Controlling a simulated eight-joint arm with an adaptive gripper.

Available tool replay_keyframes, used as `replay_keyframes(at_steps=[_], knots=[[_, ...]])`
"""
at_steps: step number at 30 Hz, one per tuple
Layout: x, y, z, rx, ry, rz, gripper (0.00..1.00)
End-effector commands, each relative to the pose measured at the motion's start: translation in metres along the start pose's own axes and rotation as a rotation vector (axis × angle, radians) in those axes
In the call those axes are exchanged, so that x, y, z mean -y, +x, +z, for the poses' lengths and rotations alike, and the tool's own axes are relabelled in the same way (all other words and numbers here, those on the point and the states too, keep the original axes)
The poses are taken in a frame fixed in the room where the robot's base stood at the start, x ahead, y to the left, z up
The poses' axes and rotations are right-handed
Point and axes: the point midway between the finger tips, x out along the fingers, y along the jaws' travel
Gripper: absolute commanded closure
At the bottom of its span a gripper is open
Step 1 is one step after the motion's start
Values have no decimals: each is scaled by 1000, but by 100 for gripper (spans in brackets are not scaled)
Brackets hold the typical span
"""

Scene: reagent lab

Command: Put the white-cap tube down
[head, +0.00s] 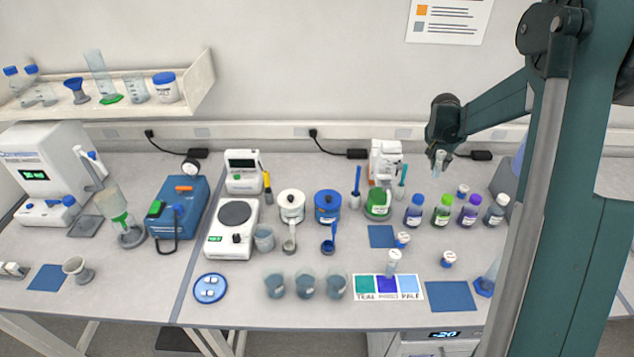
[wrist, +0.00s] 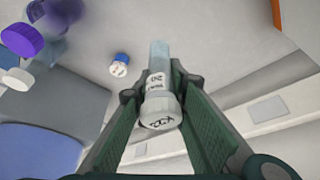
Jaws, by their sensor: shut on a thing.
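My gripper (head: 440,153) is raised above the back right of the bench, in front of the wall. In the wrist view my gripper (wrist: 160,92) is shut on a clear tube with a white cap (wrist: 160,110); the cap, with dark writing on top, faces the camera. The tube's body points away between the fingers. In the head view the held tube (head: 438,165) shows small and pale, clear of the bench top. Another white-capped tube (head: 393,263) stands upright at the coloured card (head: 416,288).
Several capped bottles, including a green one (head: 442,211) and a purple one (head: 469,211), stand below my gripper. Blue mats lie at the front right (head: 450,296) and mid bench (head: 381,236). Three beakers (head: 306,284) stand left of the card.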

Motion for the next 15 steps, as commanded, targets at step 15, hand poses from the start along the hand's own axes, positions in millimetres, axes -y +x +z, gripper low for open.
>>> replay_keyframes(at_steps=[15], knots=[[0,-81,-33,0,0,0,90]])
